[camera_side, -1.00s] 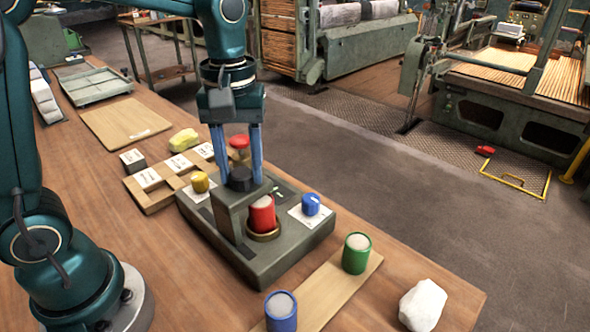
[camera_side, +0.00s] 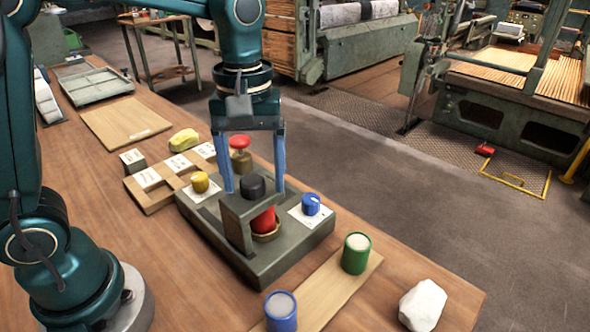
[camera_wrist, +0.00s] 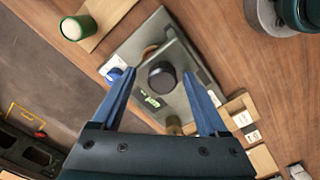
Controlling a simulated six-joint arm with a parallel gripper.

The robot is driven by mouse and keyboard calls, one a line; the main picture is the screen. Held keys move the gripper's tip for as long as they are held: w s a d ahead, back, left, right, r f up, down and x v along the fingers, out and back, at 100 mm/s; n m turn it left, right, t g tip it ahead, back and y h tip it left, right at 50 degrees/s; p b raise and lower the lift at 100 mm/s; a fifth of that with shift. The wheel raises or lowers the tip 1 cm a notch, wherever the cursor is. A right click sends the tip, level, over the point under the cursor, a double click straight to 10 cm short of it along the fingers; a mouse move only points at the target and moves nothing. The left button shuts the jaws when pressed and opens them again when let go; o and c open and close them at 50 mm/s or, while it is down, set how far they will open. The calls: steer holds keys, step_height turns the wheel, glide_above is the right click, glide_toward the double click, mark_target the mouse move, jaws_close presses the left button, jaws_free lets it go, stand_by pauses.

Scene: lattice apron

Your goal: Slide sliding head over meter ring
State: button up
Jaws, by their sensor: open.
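The sliding head (camera_side: 236,207) is a grey bracket with a black round knob (camera_side: 252,185) on top, standing on a grey-green base (camera_side: 285,258). A red cylinder (camera_side: 265,221) stands in the brass meter ring (camera_side: 272,236). The head now covers part of the cylinder's top in the side view; the ring's far part is hidden. In the wrist view, the knob (camera_wrist: 162,76) sits between my fingers, and part of the brass ring (camera_wrist: 150,51) shows past the head's edge. My gripper (camera_side: 254,191) is open, with one finger on each side of the knob and gaps beside it.
A blue knob (camera_side: 311,204) and a yellow knob (camera_side: 200,182) flank the head on white cards. A red mushroom button (camera_side: 239,142) stands behind. A green can (camera_side: 356,254), a blue can (camera_side: 281,310) and a white lump (camera_side: 423,305) are in front.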

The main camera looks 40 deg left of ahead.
steer(key=shift+r, duration=2.55)
steer(key=shift+r, duration=0.1)
step_height(320, 180, up, 2)
steer(key=s+a+t, duration=0.1)
steer(key=s, duration=0.2)
steer(key=m+t, duration=0.3)
steer(key=m, duration=0.1)
glide_toward(237, 199)
steer(key=s+a, duration=0.2)
steer(key=f+m, duration=0.2)
steer(key=s+f+m+t, duration=0.1)
steer(key=f+m, duration=0.1)
steer(key=m, duration=0.1)
steer(key=shift+s+f+t, duration=0.25)
steer(key=shift+f+t, duration=0.05)
